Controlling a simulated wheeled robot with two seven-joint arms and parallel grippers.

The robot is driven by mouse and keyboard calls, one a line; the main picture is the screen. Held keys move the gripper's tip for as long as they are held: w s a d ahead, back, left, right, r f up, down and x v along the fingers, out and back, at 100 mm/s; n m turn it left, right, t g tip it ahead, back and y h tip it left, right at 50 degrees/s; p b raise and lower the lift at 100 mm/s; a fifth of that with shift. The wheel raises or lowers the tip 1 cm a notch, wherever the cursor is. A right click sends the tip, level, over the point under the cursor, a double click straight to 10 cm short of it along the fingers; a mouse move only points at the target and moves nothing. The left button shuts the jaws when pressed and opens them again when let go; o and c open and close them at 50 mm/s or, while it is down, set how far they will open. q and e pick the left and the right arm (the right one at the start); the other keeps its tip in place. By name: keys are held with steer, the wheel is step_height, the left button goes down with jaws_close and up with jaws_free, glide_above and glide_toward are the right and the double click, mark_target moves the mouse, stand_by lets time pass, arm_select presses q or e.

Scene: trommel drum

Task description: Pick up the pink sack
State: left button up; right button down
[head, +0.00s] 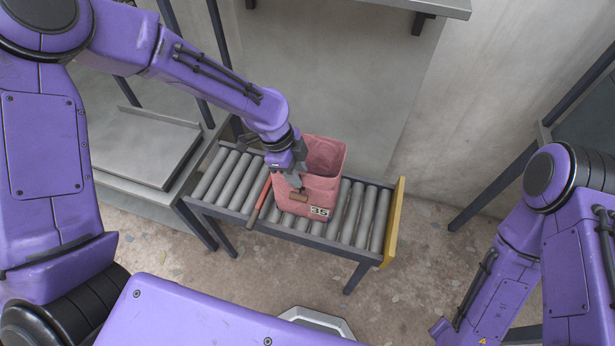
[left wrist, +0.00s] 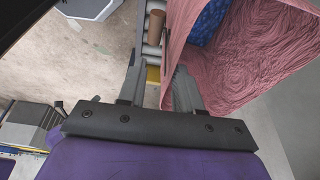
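The pink sack (head: 325,185) stands upright and open-topped on a roller conveyor, with a "35" label low on its front. My left gripper (head: 294,182) is at the sack's left front side. In the left wrist view, its two grey fingers (left wrist: 160,82) are apart. The sack (left wrist: 255,60) fills the right of that view, and the right finger overlaps its pink wall. A strip of that wall shows between the fingers, with a gap to the left finger. I cannot tell whether either finger touches it. Something blue (left wrist: 208,20) shows inside the sack. My right gripper is out of view.
The roller conveyor (head: 365,215) has a yellow end board (head: 394,222) at right. A red bar (head: 259,200) lies left of the sack. A grey bench (head: 140,145) stands left.

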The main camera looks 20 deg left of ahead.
mark_target(303, 178)
arm_select(q)
steer(key=f, duration=0.1)
steer(key=w+f, duration=0.1)
steer(key=f, duration=0.1)
steer(key=d+f, duration=0.1)
steer(key=shift+w+d+f, duration=0.1)
steer(key=shift+w+f, duration=0.15)
steer(key=shift+w, duration=0.1)
steer(key=shift+s, duration=0.2)
steer(key=shift+s, duration=0.1)
steer(key=shift+c, duration=0.3)
jaws_close()
